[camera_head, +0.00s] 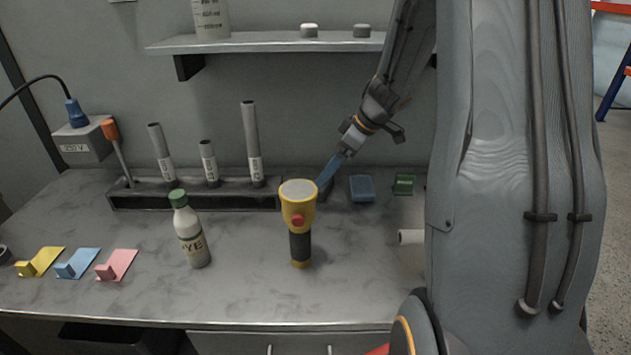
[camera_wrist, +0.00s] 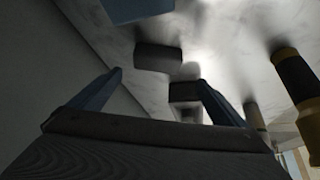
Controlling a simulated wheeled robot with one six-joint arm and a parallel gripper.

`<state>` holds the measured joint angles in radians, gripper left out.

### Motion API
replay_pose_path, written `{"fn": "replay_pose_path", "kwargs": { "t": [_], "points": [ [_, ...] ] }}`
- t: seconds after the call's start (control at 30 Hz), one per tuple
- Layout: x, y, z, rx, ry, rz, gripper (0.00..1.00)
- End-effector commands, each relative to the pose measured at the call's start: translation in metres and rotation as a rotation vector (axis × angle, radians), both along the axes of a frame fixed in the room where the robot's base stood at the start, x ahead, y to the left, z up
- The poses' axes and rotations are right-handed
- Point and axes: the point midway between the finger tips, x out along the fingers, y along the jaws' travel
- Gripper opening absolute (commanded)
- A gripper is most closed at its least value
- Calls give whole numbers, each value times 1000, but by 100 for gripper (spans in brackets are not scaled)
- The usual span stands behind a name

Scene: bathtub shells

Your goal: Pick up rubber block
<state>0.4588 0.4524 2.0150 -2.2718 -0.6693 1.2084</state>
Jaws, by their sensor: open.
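A blue block (camera_head: 362,188) lies on the counter near the back wall, with a green block (camera_head: 404,184) to its right. I cannot tell for certain which one is the rubber block. My gripper (camera_head: 328,172) points down and left, behind the flashlight's head and left of the blue block; the flashlight partly hides its tips. In the wrist view my gripper (camera_wrist: 160,78) is open and empty, with two fingers apart. A dark block (camera_wrist: 158,57) shows beyond and between the fingertips, and another dark shape (camera_wrist: 184,92) sits nearer. Their colours are lost in shadow.
A yellow flashlight (camera_head: 298,215) stands upright close before my gripper; it also shows in the wrist view (camera_wrist: 298,90). A green-capped bottle (camera_head: 190,230) stands left, before a dark rack (camera_head: 195,197) of tubes. A shelf (camera_head: 265,43) hangs above.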

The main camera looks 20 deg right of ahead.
Motion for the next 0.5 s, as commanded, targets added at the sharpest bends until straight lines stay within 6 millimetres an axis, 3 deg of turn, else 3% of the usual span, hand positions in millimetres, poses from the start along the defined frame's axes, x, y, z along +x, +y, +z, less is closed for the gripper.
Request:
{"fn": "replay_pose_path", "kwargs": {
  "t": [0.5],
  "points": [
    [12, 6, -42, 3, 18, 6, 96]
  ]
}}
